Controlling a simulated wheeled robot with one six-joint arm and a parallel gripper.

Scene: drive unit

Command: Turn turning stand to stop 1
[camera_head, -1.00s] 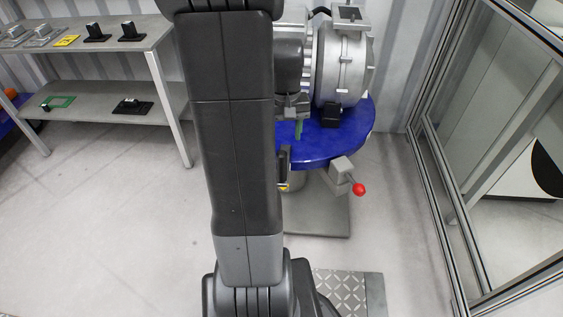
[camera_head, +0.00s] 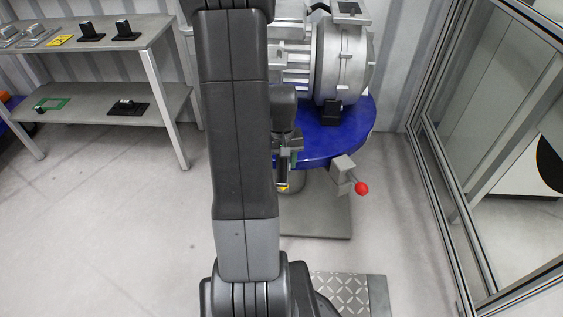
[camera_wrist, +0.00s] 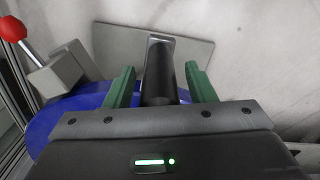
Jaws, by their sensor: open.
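The turning stand is a round blue table (camera_head: 335,143) on a post, bearing a grey metal drive unit (camera_head: 343,62). A dark upright handle (camera_wrist: 158,72) at its near edge shows in the wrist view. My gripper (camera_wrist: 161,85) is open, with one green finger on each side of the handle in the picture and gaps between. Whether the fingers are level with the handle is hard to tell. In the head view my gripper (camera_head: 289,158) is partly hidden behind my arm, at the table's near edge. A red-knobbed lever (camera_head: 361,188) sticks out below the table's rim.
A grey shelf (camera_head: 90,95) with small parts stands at the left. A framed glass panel (camera_head: 490,150) runs along the right. The stand's grey base plate (camera_head: 318,215) lies on the floor. Floor at the left is clear.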

